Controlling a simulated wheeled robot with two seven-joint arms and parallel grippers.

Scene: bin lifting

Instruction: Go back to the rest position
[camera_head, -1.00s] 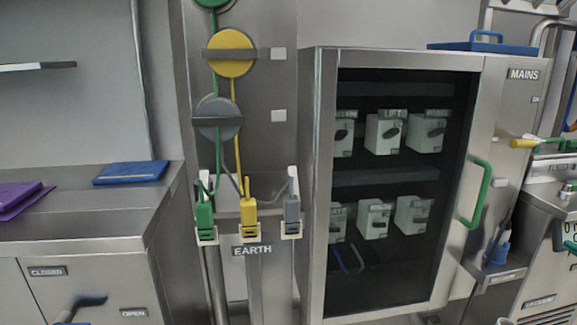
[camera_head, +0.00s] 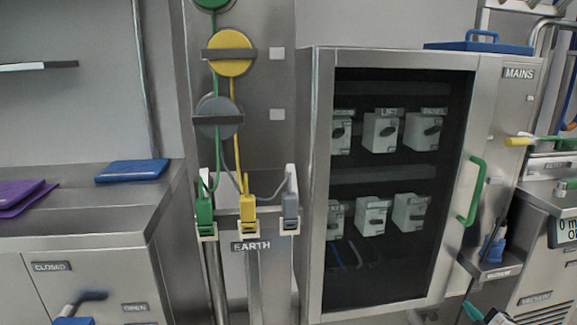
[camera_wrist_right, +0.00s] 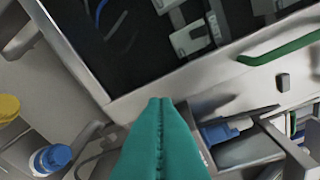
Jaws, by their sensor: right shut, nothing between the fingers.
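My right gripper (camera_head: 474,312) shows as a small teal tip at the bottom edge of the head view, right of the glass-door cabinet. In the right wrist view its teal fingers (camera_wrist_right: 160,104) are together and hold nothing. They appear in front of the cabinet's lower metal frame; I cannot tell whether they touch it. My left gripper is not in view.
The cabinet (camera_head: 316,200) has a green door handle (camera_head: 472,190) and switches inside. A small shelf (camera_head: 484,268) holding a blue-handled tool (camera_head: 494,248) is right of it. An earth post with plugs stands left, beside a steel counter (camera_head: 60,226).

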